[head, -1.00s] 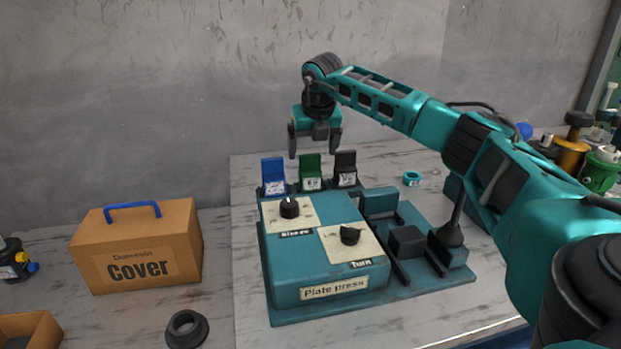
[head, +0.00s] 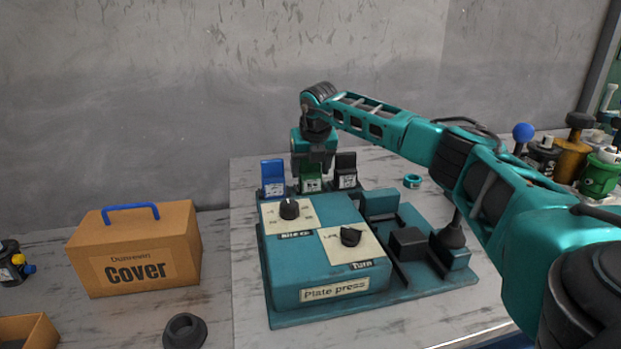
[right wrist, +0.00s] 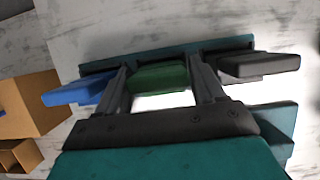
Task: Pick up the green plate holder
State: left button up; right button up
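The green plate holder (head: 311,183) stands between a blue holder (head: 273,178) and a black holder (head: 346,171) behind the plate press. My right gripper (head: 313,176) is lowered over the green holder and hides its upper part in the head view. In the right wrist view, the green holder (right wrist: 160,77) lies between the two fingers of my right gripper (right wrist: 163,82). The fingers are apart, one on each side, with narrow gaps visible beside the holder. My left gripper is in neither view.
The plate press (head: 325,270) with its knobs stands in front of the holders. A teal ring (head: 412,181) lies to the right. A cardboard cover box (head: 135,250) and a dark ring (head: 185,331) are at left. Several bottles and pots crowd the right.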

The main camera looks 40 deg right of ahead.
jog(key=c, duration=0.7)
jog(key=shift+r, duration=0.1)
